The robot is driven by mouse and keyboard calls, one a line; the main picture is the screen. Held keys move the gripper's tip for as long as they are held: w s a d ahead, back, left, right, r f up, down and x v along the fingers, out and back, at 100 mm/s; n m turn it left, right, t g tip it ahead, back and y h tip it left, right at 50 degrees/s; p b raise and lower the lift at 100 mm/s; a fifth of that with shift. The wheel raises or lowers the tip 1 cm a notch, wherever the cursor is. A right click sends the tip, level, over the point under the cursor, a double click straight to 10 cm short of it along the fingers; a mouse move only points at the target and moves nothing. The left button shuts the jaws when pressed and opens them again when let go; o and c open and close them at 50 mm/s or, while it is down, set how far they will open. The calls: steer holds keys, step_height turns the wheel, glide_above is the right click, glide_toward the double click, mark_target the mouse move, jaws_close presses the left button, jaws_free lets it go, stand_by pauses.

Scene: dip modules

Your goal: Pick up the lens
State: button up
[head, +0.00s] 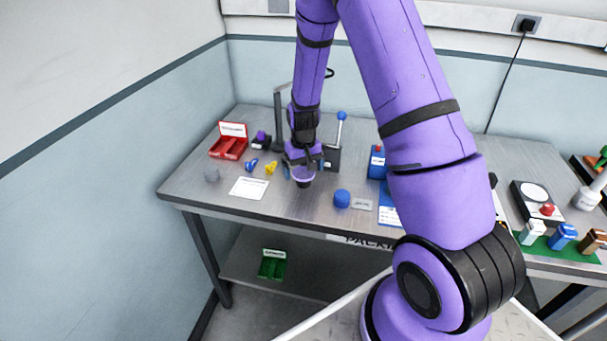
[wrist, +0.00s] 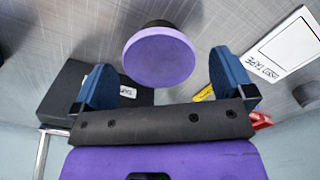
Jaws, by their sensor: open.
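The lens (wrist: 160,55) seems to be the round piece with a flat purple top and a dark, narrower lower part. In the head view the lens (head: 303,175) is at the front middle of the metal table, directly below my gripper (head: 304,166). In the wrist view my gripper (wrist: 165,76) is open, with one blue fingertip on either side of the lens and a gap at each side. The lens lies slightly beyond the line between the fingertips. No contact shows. Its underside is hidden in the wrist view.
A black box (head: 332,157) with a blue-knobbed lever stands close behind my gripper. A blue round piece (head: 342,198) is to the right. Yellow (head: 270,168) and blue (head: 251,164) small parts, a white card (head: 249,188) and a red tray (head: 229,146) are to the left.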

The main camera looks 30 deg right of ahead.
steer(key=c, duration=1)
steer(key=shift+r, duration=0.1)
